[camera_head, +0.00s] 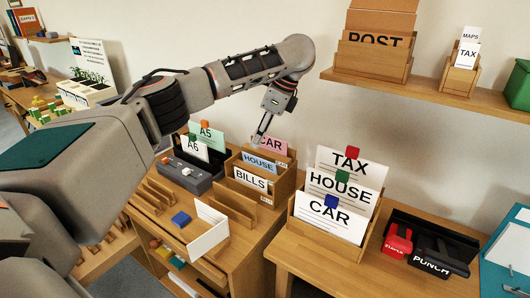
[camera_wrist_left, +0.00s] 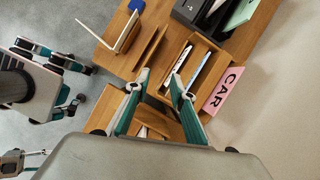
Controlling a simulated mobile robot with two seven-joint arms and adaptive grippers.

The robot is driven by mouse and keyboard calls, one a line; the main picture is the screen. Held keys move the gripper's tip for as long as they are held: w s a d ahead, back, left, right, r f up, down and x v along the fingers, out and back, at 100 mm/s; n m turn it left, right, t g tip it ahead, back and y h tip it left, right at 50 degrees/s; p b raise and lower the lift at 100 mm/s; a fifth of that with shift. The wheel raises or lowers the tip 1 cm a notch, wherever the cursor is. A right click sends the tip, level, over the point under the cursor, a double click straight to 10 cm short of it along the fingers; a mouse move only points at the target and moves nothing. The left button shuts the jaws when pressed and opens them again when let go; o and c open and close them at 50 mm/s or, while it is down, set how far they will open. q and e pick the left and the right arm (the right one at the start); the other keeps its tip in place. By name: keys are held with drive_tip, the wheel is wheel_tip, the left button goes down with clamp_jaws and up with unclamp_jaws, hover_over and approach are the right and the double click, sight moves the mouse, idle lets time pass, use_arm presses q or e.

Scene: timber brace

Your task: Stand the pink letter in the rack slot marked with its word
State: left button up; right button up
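The pink letter (camera_head: 271,146), marked CAR, stands at the back of the tiered wooden rack (camera_head: 284,184). In the left wrist view the pink letter (camera_wrist_left: 223,91) shows its word at the rack's right side. A blue HOUSE letter (camera_head: 259,162) and a white BILLS letter (camera_head: 250,179) stand in front of it. My left gripper (camera_head: 259,140) hangs at the upper left of the pink letter in the head view. In the left wrist view its fingers (camera_wrist_left: 159,78) are apart with nothing between them.
A larger rack (camera_head: 296,230) with TAX, HOUSE and CAR cards stands to the right. A dark holder (camera_head: 177,172) with A5 and A6 cards stands left. A shelf (camera_head: 430,92) with racks hangs above right.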

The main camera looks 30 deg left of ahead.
use_arm(q)
drive_tip(key=s+d+f+n+g+p, duration=0.1)
drive_tip(key=s+d+f+n, duration=0.1)
drive_tip(key=s+d+n, duration=0.2)
drive_tip(key=shift+s+d+n+g+h, duration=0.3)
drive_tip(key=shift+s+d+h, duration=0.1)
drive_tip(key=shift+d, duration=0.1)
use_arm(e)
drive_tip(key=shift+w+r, duration=0.2)
drive_tip(key=shift+r, duration=0.95)
